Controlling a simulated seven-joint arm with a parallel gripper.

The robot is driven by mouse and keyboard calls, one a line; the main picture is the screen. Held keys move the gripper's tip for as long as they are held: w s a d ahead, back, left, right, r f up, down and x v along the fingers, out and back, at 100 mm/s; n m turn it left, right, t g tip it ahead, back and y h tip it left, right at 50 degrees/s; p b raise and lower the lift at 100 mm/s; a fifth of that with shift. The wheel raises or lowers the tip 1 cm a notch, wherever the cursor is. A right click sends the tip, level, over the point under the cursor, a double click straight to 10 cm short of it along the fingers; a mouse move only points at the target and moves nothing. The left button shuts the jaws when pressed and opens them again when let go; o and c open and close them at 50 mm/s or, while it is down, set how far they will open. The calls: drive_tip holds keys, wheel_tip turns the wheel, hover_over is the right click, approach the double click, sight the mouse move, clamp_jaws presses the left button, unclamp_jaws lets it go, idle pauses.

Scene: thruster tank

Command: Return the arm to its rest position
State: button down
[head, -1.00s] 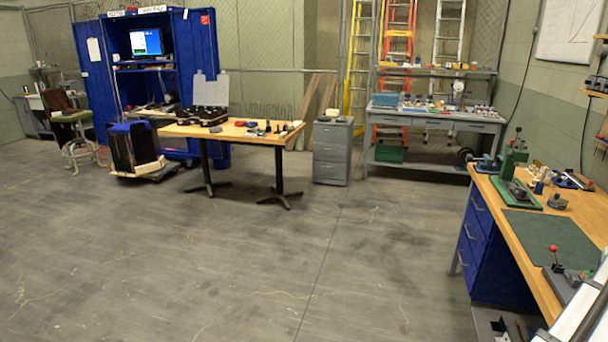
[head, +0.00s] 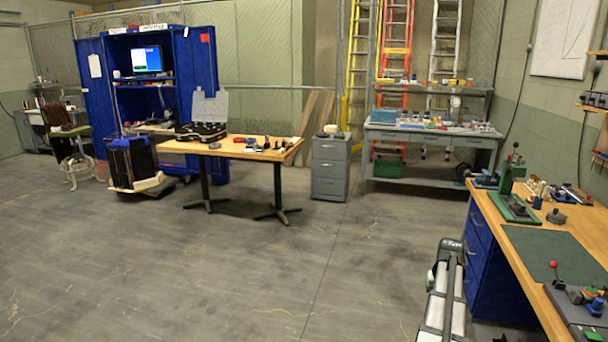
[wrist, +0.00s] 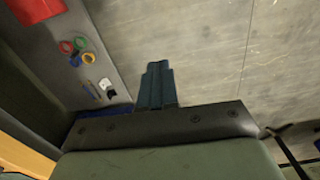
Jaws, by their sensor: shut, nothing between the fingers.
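My gripper (wrist: 157,72) shows in the wrist view, its two dark blue-grey fingers pressed together with nothing between them. It is over or beside a grey surface and the concrete floor, with no object touching the fingertips. In the head view, part of my arm, white and grey, stands at the lower right, left of the wooden workbench. The gripper's fingers cannot be made out in the head view.
A grey tray-like surface (wrist: 112,60) with several coloured rings lies left of the fingers. The workbench (head: 535,262) with a green mat (head: 553,254) is at right. A wooden table (head: 235,152) stands farther back. Open floor (head: 220,265) fills the middle.

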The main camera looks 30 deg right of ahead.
drive_tip(key=w+a+f+n, duration=0.2)
drive_tip(key=w+a+f, duration=0.25)
drive_tip(key=a, duration=0.45)
drive_tip(key=w+a+f+n, duration=0.1)
drive_tip(key=w+a+f, duration=0.3)
drive_tip(key=a, duration=0.6)
drive_tip(key=w+a+f+n, duration=0.2)
drive_tip(key=w+a, duration=0.3)
drive_tip(key=a, duration=0.4)
drive_tip(key=s+a+f+n, duration=0.15)
drive_tip(key=a+f, duration=0.25)
drive_tip(key=a, duration=1.1)
drive_tip(key=s+a+f+n, duration=0.1)
drive_tip(key=a+f+n, duration=0.25)
drive_tip(key=a, duration=1.15)
drive_tip(key=s+f+g, duration=0.3)
drive_tip(key=s+f, duration=0.7)
drive_tip(key=s, duration=0.5)
drive_tip(key=s+f+g, duration=0.3)
drive_tip(key=s+f, duration=0.8)
drive_tip(key=s, duration=0.4)
drive_tip(key=shift+f+g, duration=0.3)
drive_tip(key=shift+g, duration=0.1)
